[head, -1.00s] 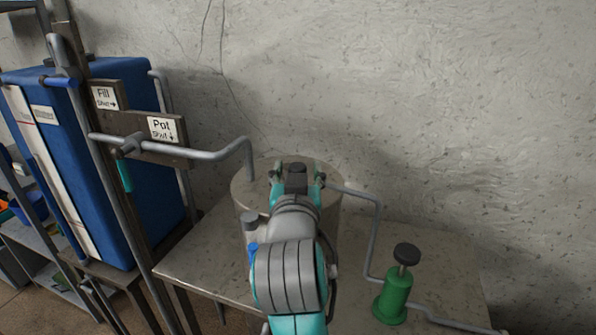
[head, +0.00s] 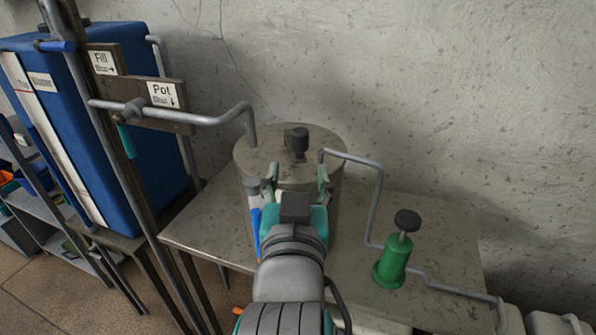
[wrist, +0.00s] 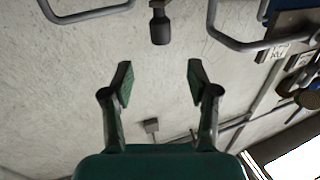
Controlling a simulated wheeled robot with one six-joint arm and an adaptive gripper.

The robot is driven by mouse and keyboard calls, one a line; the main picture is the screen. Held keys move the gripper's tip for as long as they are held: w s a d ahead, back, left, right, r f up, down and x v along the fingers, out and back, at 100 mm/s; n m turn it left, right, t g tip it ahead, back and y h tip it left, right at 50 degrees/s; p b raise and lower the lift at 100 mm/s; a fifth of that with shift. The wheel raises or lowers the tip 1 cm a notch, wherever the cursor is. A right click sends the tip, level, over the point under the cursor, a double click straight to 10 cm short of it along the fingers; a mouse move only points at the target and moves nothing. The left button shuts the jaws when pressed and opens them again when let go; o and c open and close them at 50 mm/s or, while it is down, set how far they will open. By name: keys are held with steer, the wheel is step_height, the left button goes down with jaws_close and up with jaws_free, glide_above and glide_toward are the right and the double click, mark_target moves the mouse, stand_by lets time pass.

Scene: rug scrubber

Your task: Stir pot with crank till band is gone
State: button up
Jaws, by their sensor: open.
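The grey metal pot (head: 246,160) stands on the table against the wall. On its lid is an upright dark crank knob (head: 299,140), which also shows in the wrist view (wrist: 160,28), beyond and between the fingertips. My gripper (head: 297,178) is open and empty at the near side of the lid, its fingers apart and short of the knob; it also shows in the wrist view (wrist: 160,80). A narrow upright tube (head: 255,218) with a grey cap stands at the pot's left front, with blue and a little yellow showing. My arm hides the pot's lower front. I cannot make out a distinct band.
A bent pipe with a "Pot" sign (head: 162,95) reaches the lid from the left, below a "Fill" sign (head: 103,61). A blue tank (head: 150,170) stands at left. A green pump (head: 395,260) with a black knob stands right, joined by a pipe (head: 378,200). The table's right rear is clear.

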mark_target(298, 137)
steer(key=w+h, duration=0.1)
steer(key=w, duration=0.3)
steer(key=w+m+h, duration=0.1)
steer(key=w, duration=0.3)
steer(key=w+m+h, duration=0.1)
steer(key=w+h, duration=0.1)
steer(key=w, duration=0.2)
steer(key=shift+w+d+r+g, duration=0.1)
steer(key=shift+d+r+g, duration=0.1)
steer(key=shift+r+g, duration=0.15)
steer(key=shift+r, duration=0.1)
jaws_close()
